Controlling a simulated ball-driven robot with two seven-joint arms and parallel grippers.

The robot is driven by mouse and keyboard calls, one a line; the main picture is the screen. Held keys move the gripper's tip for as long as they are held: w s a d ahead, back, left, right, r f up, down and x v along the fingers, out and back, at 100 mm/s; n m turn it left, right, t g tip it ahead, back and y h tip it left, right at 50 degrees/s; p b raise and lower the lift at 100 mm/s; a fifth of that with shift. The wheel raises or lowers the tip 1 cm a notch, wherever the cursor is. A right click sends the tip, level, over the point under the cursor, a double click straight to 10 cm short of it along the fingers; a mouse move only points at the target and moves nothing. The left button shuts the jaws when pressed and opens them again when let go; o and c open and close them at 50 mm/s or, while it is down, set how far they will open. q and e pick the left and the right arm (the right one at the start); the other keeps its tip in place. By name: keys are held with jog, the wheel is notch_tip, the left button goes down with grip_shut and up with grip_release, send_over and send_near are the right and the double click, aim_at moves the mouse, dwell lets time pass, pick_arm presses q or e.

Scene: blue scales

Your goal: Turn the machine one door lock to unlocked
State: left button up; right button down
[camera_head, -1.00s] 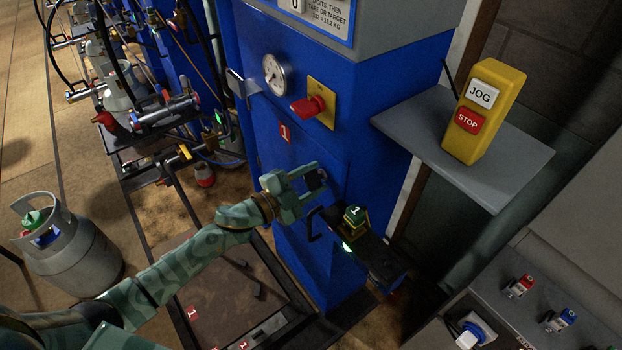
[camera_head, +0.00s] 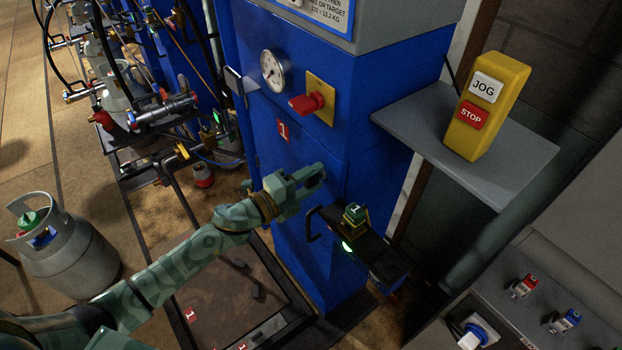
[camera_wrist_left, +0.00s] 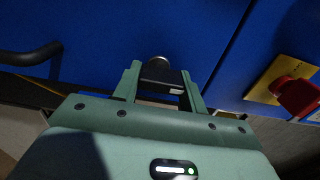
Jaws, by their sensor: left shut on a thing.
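Machine one is the blue cabinet (camera_head: 292,222) with a red "1" label on its front. My left gripper (camera_head: 316,174) is at the cabinet front, below that label. In the left wrist view my left gripper (camera_wrist_left: 163,84) is shut on the door lock (camera_wrist_left: 160,76), a small dark block between its fingers with a round silver part behind it. The blue door (camera_wrist_left: 110,40) fills the background. In the head view the gripper mostly hides the lock. I cannot read any locked or unlocked marking. My right gripper is in neither view.
A red knob (camera_head: 307,102) on a yellow plate and a dial gauge (camera_head: 272,70) sit above. A black door handle (camera_head: 313,225) and a green-lit bracket (camera_head: 362,235) are close by. A yellow jog/stop box (camera_head: 487,105) stands on a grey shelf (camera_head: 520,160) at right.

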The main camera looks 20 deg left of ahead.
pick_arm(q)
jog(key=shift+f, duration=0.1)
dwell(0.3)
jog(key=o, duration=1)
jog(key=v, duration=1.6)
jog(key=shift+s+a, duration=0.15)
jog(key=shift+s, duration=0.05)
